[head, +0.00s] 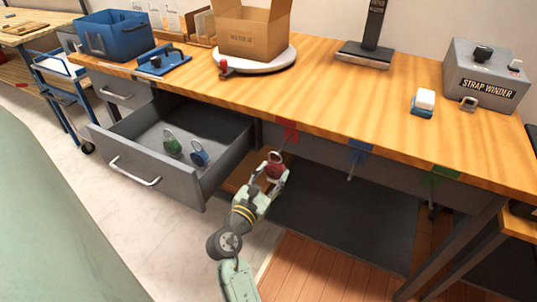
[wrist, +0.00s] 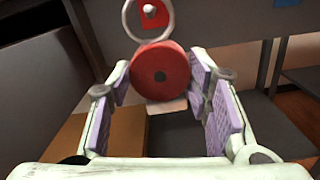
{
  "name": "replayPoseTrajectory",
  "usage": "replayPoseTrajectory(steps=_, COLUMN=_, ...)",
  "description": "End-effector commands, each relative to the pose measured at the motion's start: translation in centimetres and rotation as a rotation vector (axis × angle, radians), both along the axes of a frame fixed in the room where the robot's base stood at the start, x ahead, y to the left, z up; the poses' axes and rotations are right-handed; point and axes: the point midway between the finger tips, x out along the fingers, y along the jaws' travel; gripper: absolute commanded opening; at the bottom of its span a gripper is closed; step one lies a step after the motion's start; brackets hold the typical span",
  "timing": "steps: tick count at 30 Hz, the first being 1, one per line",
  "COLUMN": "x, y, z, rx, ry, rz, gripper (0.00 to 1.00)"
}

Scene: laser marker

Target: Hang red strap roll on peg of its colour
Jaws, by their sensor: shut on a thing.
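The red strap roll (head: 273,171) has a metal ring (head: 276,156) at its top. In the wrist view the roll (wrist: 161,72) sits upright between my fingers, ring (wrist: 147,36) upward. My gripper (head: 271,182) is shut on the roll below the bench edge; the wrist view shows its purple pads (wrist: 160,85) beside it. A red patch (head: 287,131) marks the red peg's place on the bench front, just above the ring. In the wrist view a pale peg tip (wrist: 150,9) shows inside the ring's outline, before the red patch; I cannot tell if the ring is around the peg.
The open drawer (head: 122,174) at left holds a green roll (head: 172,147) and a blue roll (head: 199,156). Its side is close to my gripper. A blue patch (head: 359,153) and a green patch (head: 437,178) with pegs are farther right. A dark lower shelf (head: 340,220) lies below.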

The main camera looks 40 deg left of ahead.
Motion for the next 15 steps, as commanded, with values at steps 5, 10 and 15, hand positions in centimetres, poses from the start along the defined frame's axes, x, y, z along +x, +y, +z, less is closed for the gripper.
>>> replayPoseTrajectory(steps=5, x=1.1, y=0.3, z=-0.1, rx=0.000, ry=-0.001, rz=-0.001, gripper=0.10)
replayPoseTrajectory(steps=10, x=2.1, y=0.5, z=-0.2, rx=0.000, ry=-0.001, rz=0.000, gripper=0.10)
replayPoseTrajectory(steps=15, x=3.1, y=0.7, z=-0.2, rx=0.000, ry=-0.001, rz=-0.001, gripper=0.10)
